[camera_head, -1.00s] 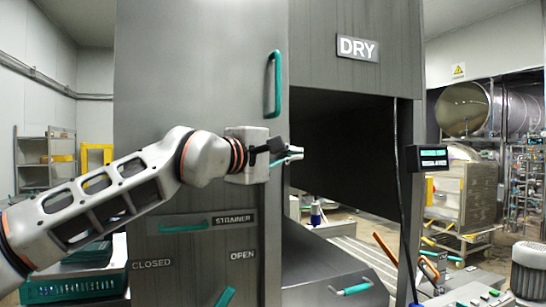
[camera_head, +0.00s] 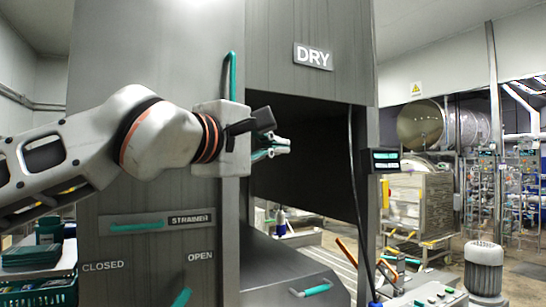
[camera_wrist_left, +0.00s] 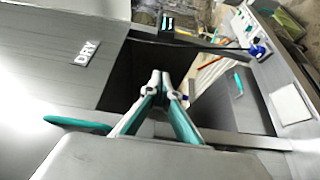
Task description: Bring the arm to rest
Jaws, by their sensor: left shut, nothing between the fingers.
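My left gripper (camera_head: 283,147) is shut and empty. It is held in the air in front of the grey machine (camera_head: 175,60), beside the edge of its dark opening (camera_head: 305,150). In the left wrist view the two green-and-grey fingers (camera_wrist_left: 161,78) meet at their tips, with the dark opening behind them. My left arm (camera_head: 70,150) reaches in from the left, raised above the strainer handle. My right gripper is not in view.
A tall green handle (camera_head: 232,76) stands on the panel just above my wrist. The strainer handle (camera_head: 137,225) and a green lever (camera_head: 181,298) are below the arm. A small display (camera_head: 384,161) hangs right of the opening. Green crates (camera_head: 40,290) are at lower left.

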